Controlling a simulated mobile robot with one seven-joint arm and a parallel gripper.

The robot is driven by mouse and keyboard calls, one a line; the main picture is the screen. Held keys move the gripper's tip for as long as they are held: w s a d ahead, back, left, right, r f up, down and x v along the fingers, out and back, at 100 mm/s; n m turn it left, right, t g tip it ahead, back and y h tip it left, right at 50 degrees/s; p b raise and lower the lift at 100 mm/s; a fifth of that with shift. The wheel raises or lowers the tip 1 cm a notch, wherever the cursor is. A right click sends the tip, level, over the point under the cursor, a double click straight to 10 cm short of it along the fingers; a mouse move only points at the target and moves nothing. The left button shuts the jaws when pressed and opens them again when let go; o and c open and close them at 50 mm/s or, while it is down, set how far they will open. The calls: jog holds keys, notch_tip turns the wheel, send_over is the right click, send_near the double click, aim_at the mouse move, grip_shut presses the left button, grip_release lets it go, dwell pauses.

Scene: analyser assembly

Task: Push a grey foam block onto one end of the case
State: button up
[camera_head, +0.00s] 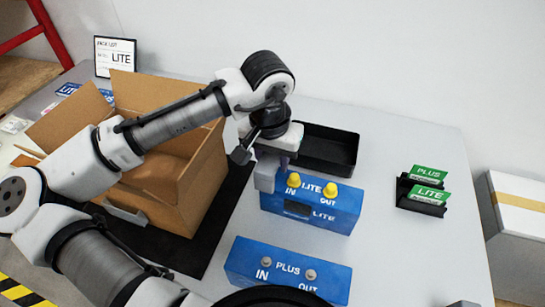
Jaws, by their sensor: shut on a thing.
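The blue LITE case (330,217) lies on the table, with two yellow caps on its IN and OUT ports. A grey foam block (265,176) is at its left end, upright and close against the case. I cannot tell from this view whether it is fitted over the end or only beside it. My gripper (274,157) is shut on the foam block from above and behind; its fingertips are partly hidden by the gripper body. A second blue case marked PLUS (288,288) lies nearer, with grey ports and no foam seen on it.
A black tray (357,150) stands just behind the LITE case. An open cardboard box (205,185) stands left on a black mat (190,252). Green PLUS and LITE cards sit in a black holder (420,208) at right. A pack list sign (115,44) reads LITE.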

jog(key=shift+f+b, duration=0.6)
jog(key=shift+f, duration=0.4)
dwell(1.1)
jog(key=shift+s+d+f+b, duration=0.1)
jog(key=shift+s+f+b, duration=0.2)
jog(key=shift+f+b, duration=0.3)
jog(key=shift+s+d+f+b, duration=0.1)
jog(key=shift+s+f+b, duration=0.2)
jog(key=shift+f+b, duration=0.25)
dwell(0.9)
jog(key=o, duration=1)
jog(key=shift+o, duration=0.2)
jog(key=shift+r, duration=0.1)
notch_tip(320, 180, up, 2)
jog(key=p, duration=0.2)
jog(key=shift+w+p, duration=0.15)
jog(key=shift+p, duration=0.15)
jog(key=r+p, duration=0.1)
jog(key=w+r+p, duration=0.1)
jog(key=r+p, duration=0.1)
jog(key=shift+r+p, duration=0.1)
jog(key=shift+p, duration=0.2)
jog(key=shift+a+r+p, duration=0.15)
jog(key=shift+r+p, duration=0.45)
jog(key=shift+r, duration=0.1)
